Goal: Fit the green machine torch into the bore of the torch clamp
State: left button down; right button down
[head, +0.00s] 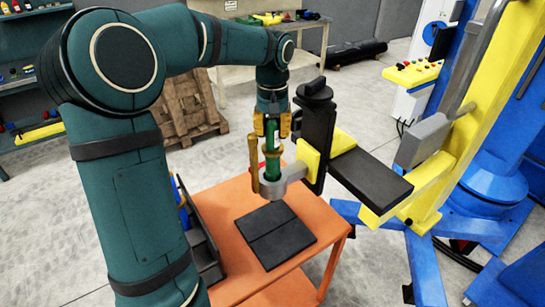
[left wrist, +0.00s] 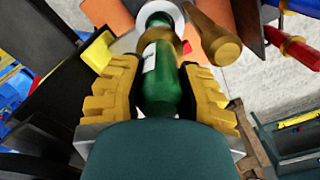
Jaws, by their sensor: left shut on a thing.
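The green machine torch (head: 273,163) hangs upright below my left gripper (head: 272,128), whose yellow fingers are shut on its upper part. The left wrist view shows the green torch body (left wrist: 160,85) between both fingers (left wrist: 160,100), with a brass collar farther along. The torch clamp (head: 282,180) is a grey ring on an arm from the black column. The torch's lower end is at the ring and seems to be in line with or inside its bore; how deep is unclear. A brass rod (head: 253,165) stands beside the torch. My right gripper is out of view.
The black column (head: 318,135) with yellow blocks and a black arm (head: 370,178) stands just right of my gripper. Below is an orange table (head: 225,205) with dark plates (head: 275,235). A yellow and blue positioner frame (head: 455,130) fills the right side.

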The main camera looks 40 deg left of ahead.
aim_at(273, 156)
pick_arm(q)
notch_tip(273, 156, down, 8)
jog(key=shift+f, duration=0.25)
dwell(0.5)
jog(key=c, duration=0.7)
grip_release()
notch_tip(273, 156, up, 12)
jog(key=shift+r, duration=0.1)
jog(key=shift+a, duration=0.1)
